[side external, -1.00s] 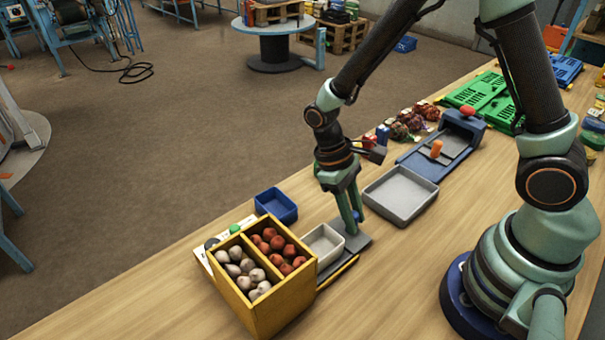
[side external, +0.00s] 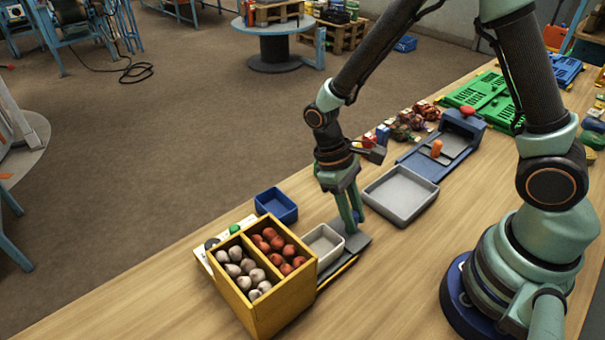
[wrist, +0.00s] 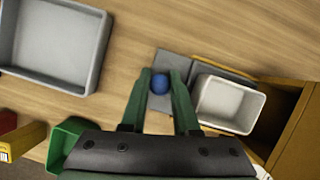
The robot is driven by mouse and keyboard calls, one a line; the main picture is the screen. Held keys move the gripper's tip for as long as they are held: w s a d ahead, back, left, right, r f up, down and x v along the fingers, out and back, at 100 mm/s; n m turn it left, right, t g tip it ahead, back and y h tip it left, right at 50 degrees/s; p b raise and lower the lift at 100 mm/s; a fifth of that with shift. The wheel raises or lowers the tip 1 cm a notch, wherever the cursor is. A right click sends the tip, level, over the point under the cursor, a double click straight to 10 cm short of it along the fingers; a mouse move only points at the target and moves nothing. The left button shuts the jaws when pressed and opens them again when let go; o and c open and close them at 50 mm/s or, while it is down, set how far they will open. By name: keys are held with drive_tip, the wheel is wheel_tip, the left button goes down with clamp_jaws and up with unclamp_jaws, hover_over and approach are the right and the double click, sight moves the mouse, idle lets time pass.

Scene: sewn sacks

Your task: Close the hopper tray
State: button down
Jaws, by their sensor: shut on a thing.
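The yellow hopper (side external: 281,303) stands near the table's left edge, with pale bulbs in one compartment and red-brown ones in the other. The white tray (side external: 323,243) sits just right of the hopper on a dark grey base plate (side external: 362,243), sticking out from its side. In the wrist view, the tray (wrist: 228,103) is empty, with the hopper wall (wrist: 298,135) beyond it. My gripper (side external: 354,228) points down at the plate's outer end. Its green fingers (wrist: 160,84) are shut on a blue knob (wrist: 159,83) on the plate, beside the tray.
A shallow grey tray (side external: 400,196) lies to the right, close to my gripper. A blue bin (side external: 276,205) stands behind the hopper.

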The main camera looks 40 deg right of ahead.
drive_tip(key=shift+a, duration=1.95)
drive_tip(key=c, duration=0.7)
unclamp_jaws()
drive_tip(key=shift+o, duration=0.2)
drive_tip(key=shift+r, duration=0.1)
drive_tip(key=v, duration=1.2)
drive_tip(key=shift+a, duration=0.2)
drive_tip(key=shift+s, duration=0.1)
